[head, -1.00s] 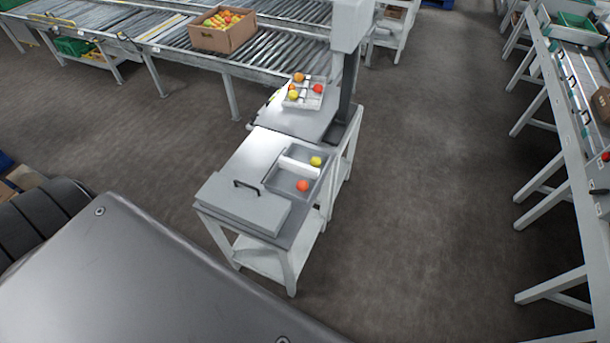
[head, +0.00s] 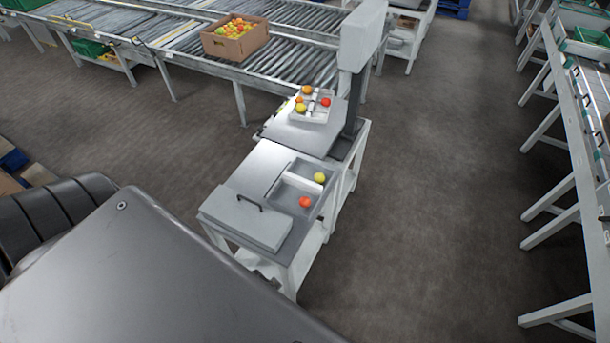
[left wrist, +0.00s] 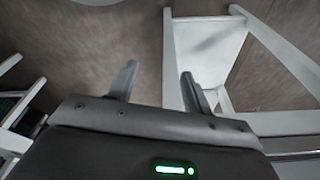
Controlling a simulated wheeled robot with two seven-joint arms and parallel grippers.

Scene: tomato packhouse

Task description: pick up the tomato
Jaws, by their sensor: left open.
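On the bench in the head view, a shallow grey tray (head: 275,194) holds an orange-red tomato (head: 305,202) in its near part and a yellow tomato (head: 319,177) in its far part. A white divider lies between them. Further back, a small white tray (head: 311,119) on the scale holds several red, orange and yellow tomatoes (head: 326,102). My left gripper (left wrist: 157,85) is open and empty in the left wrist view, with the floor and white stand legs beyond its fingers. No tomato shows there. Neither gripper shows in the head view.
A grey lidded box (head: 245,218) with a black handle sits left of the tray. A scale post (head: 360,55) rises behind. A cardboard box (head: 235,47) of tomatoes stands on the roller conveyor (head: 290,55). A long white-framed line (head: 565,110) runs at right. Floor between is clear.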

